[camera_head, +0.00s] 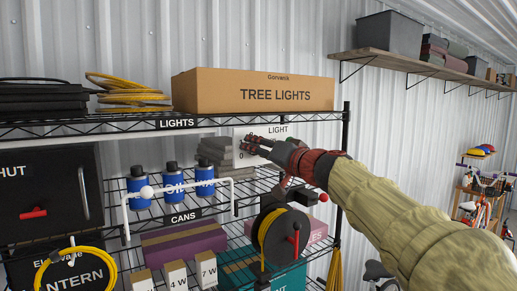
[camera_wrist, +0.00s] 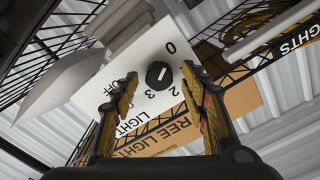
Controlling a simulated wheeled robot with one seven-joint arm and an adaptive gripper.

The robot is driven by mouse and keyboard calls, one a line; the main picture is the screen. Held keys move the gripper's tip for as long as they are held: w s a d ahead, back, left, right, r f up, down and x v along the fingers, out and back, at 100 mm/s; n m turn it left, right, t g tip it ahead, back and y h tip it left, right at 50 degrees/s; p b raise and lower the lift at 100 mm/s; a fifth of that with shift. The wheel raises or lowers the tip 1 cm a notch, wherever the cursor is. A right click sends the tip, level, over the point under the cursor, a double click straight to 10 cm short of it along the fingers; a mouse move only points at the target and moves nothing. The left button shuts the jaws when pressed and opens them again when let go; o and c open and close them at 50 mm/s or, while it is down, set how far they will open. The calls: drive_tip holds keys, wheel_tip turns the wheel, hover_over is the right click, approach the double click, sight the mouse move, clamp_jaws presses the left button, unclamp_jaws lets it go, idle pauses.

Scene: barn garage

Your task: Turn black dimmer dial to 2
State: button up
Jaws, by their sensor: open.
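The black dimmer dial (camera_wrist: 158,75) sits on a white panel (camera_wrist: 88,78) marked LIGHT, which appears rotated in the wrist view. Digits 0, 2 and 3 show around the dial; a short white mark on it points up and right, but its exact setting is hard to read. My gripper (camera_wrist: 159,72) is open, with one finger on each side of the dial and a visible gap to each; contact cannot be seen. In the head view my gripper (camera_head: 250,146) is in front of the white panel (camera_head: 284,132), hiding the dial.
The tree lights box (camera_head: 252,91) stands on the top wire shelf just above the panel. Grey stacked items (camera_head: 222,152) lie left of my gripper. A black reel (camera_head: 285,236) with a red handle is below my wrist. A white rail (camera_head: 180,187) crosses in front of blue cans.

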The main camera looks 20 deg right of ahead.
drive_tip(key=c, duration=0.3)
drive_tip(key=c, duration=0.8)
drive_tip(key=shift+c, duration=0.3)
drive_tip(key=shift+f+m+b, duration=0.1)
drive_tip(key=shift+m+b, duration=0.2)
drive_tip(key=shift+m, duration=0.1)
drive_tip(key=shift+w+f+m+p, duration=0.1)
drive_tip(key=shift+m+p, duration=0.05)
drive_tip(key=shift+m, duration=5.6)
drive_tip(key=shift+f+m+p, duration=0.1)
drive_tip(key=shift+m+p, duration=0.05)
drive_tip(key=shift+m, duration=5.6)
